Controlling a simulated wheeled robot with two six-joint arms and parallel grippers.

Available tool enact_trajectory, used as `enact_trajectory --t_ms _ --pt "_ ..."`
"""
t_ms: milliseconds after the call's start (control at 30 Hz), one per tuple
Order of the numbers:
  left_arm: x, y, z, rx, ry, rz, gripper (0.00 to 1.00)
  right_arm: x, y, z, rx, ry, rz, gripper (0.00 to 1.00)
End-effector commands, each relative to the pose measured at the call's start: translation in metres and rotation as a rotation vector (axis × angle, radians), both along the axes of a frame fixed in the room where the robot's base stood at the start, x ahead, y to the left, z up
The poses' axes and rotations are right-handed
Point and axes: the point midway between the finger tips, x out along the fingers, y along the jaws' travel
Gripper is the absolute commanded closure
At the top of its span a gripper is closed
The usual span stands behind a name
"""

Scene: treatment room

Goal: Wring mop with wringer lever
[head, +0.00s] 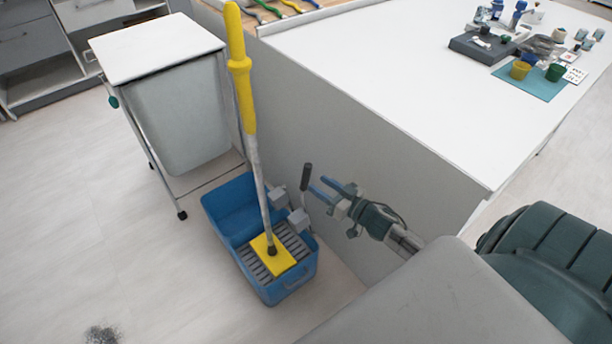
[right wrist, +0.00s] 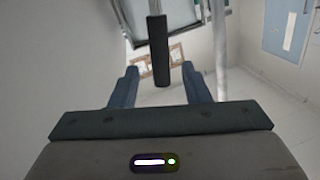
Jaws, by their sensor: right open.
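A mop (head: 250,130) with a yellow grip and a flat yellow head (head: 284,262) stands nearly upright, its head on the grey slatted wringer (head: 296,245) of a blue bucket (head: 222,206). The wringer lever (head: 305,178) with a dark grip stands up at the bucket's right side. My right gripper (head: 323,190) is open just right of the lever, its blue fingers pointing at it. In the right wrist view the dark lever grip (right wrist: 158,52) shows ahead, between the two fingers (right wrist: 160,88) in the picture; contact cannot be told. My left gripper is not in view.
A white-topped cart (head: 155,48) with a grey bin stands behind the bucket. A large white counter (head: 380,80) stands close on the right, bearing a blue mat (head: 545,86) with cups. Floor to the left is open, with a dark smudge (head: 102,334).

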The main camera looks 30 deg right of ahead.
Motion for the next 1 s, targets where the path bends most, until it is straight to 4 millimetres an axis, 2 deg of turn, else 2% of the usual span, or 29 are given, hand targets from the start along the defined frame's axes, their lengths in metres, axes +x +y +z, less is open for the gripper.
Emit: enact_trajectory --t_ms 200,367,533,767,800,1000 --pt "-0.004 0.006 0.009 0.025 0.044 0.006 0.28 0.035 0.010 0.002 0.001 -0.001 -0.001 0.57" --pt "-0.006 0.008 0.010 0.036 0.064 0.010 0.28 0.052 0.015 0.001 0.001 0.000 -0.002 0.57" --pt "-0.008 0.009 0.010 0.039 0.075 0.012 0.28 0.060 0.017 0.000 0.001 0.002 -0.002 0.57" --pt "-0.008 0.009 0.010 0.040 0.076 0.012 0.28 0.061 0.017 0.000 0.001 0.001 -0.001 0.57" --pt "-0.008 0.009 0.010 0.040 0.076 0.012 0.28 0.061 0.017 0.000 0.001 0.001 -0.001 0.59" --pt "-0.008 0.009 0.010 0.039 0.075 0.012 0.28 0.060 0.017 0.000 0.000 0.001 -0.001 0.99"
